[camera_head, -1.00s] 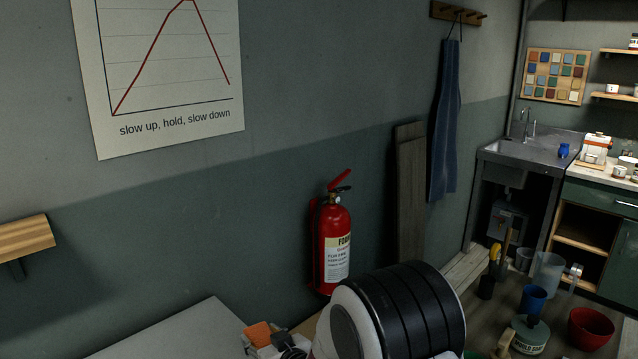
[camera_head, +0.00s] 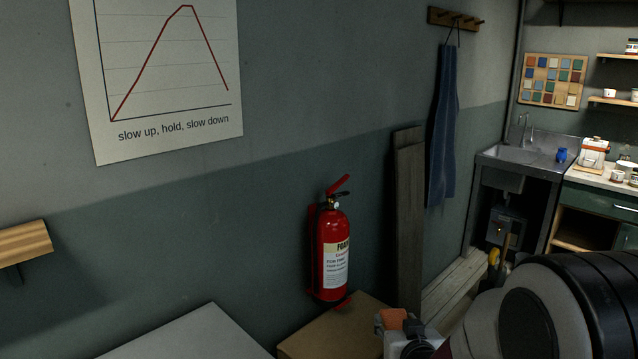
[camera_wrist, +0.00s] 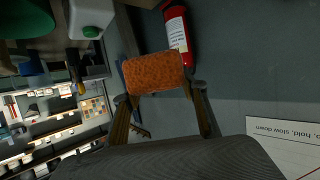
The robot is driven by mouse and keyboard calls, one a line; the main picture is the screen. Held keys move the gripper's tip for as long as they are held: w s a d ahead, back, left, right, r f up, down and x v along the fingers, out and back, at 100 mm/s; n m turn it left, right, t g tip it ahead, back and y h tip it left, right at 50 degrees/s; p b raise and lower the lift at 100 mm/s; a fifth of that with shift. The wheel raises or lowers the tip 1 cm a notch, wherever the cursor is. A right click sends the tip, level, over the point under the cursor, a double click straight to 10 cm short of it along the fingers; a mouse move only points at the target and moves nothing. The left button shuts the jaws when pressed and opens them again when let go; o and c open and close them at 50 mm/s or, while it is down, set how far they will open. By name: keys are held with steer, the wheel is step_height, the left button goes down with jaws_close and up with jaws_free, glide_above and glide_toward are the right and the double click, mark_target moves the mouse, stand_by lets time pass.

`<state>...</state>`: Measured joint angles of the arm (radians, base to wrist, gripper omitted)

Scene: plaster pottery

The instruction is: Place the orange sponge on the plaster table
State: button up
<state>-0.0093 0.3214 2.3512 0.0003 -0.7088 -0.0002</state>
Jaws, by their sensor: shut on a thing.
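The orange sponge (camera_head: 393,316) is held up in my gripper (camera_head: 400,334) at the bottom of the head view, right of the fire extinguisher's base. In the wrist view the sponge (camera_wrist: 155,73) sits between the two fingers of my gripper (camera_wrist: 160,90), which are shut on its sides. A pale grey flat top (camera_head: 205,335) at the lower left of the head view may be the plaster table; I cannot tell for sure. Its visible part is bare, and the sponge is apart from it, to its right.
A red fire extinguisher (camera_head: 333,250) hangs on the wall behind. A brown flat-topped block (camera_head: 335,325) lies between the grey top and my gripper. Boards (camera_head: 409,220) lean on the wall. My arm hides the lower right. A wooden wall shelf (camera_head: 25,240) is at left.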

steer(key=shift+d, duration=0.3)
steer(key=shift+a, duration=0.15)
stand_by(0.3)
steer(key=s+a+f+n+g+y, duration=0.1)
steer(key=s+a+f+n+y, duration=0.15)
steer(key=a, duration=1.15)
steer(key=s+a+f+n+g+y, duration=0.2)
steer(key=a+n+y, duration=0.15)
steer(key=a, duration=1.05)
steer(key=s+a+f+n+g+y, duration=0.1)
steer(key=s+a+f+n+y, duration=0.15)
steer(key=a, duration=1.15)
steer(key=s+a+n+g+y, duration=0.2)
steer(key=s+a+n+g, duration=0.2)
steer(key=s+a, duration=0.9)
steer(key=s+a+n+g+y, duration=0.3)
steer(key=s+a+n+g, duration=0.2)
steer(key=s+a, duration=0.8)
steer(key=a, duration=0.8)
steer(key=shift+s+a+g, duration=0.15)
steer(key=shift+a+g, duration=0.1)
steer(key=shift+g, duration=0.05)
